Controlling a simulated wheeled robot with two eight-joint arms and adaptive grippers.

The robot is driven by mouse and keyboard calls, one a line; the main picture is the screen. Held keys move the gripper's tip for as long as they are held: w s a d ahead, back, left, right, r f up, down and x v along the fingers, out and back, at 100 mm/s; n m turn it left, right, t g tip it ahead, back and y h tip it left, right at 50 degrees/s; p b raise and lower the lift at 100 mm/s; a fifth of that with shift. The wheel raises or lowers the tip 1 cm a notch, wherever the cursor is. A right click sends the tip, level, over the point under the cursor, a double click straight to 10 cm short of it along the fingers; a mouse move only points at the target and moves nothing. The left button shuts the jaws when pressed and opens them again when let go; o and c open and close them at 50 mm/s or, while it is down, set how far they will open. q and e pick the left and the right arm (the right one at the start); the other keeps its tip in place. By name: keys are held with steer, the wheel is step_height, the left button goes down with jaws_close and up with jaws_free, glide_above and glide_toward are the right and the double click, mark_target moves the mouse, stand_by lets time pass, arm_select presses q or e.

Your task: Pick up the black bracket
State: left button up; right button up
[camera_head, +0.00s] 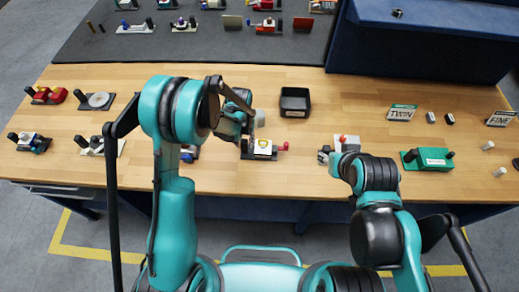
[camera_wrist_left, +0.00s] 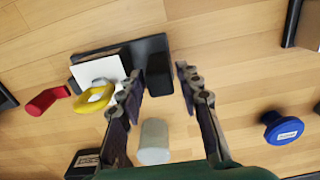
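A black bracket (camera_wrist_left: 156,62) looks to be the dark plate beside and under a white block (camera_wrist_left: 98,72) with a yellow round part (camera_wrist_left: 96,96). In the head view the same dark base (camera_head: 247,155) sits on the wooden table, partly hidden by my left gripper (camera_head: 248,136). In the left wrist view my left gripper (camera_wrist_left: 160,76) is open. Its fingertips stand on either side of the bare end of the black plate; I cannot tell whether they touch it. My right gripper (camera_head: 335,165) is at the table's right part, mostly hidden by its own arm.
A black tray (camera_head: 295,102) stands behind the bracket. A red part (camera_wrist_left: 46,102), a grey cylinder (camera_wrist_left: 154,142) and a blue knob (camera_wrist_left: 284,128) lie near my left gripper. A green-based assembly (camera_head: 427,159) stands right. A blue cabinet (camera_head: 425,45) rises at the back right.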

arm_select(q)
steer(key=shift+f, duration=0.2)
jaws_close()
steer(key=shift+r, duration=0.1)
step_height(320, 180, up, 8)
steer(key=shift+r, duration=0.15)
steer(key=shift+f, duration=3.8)
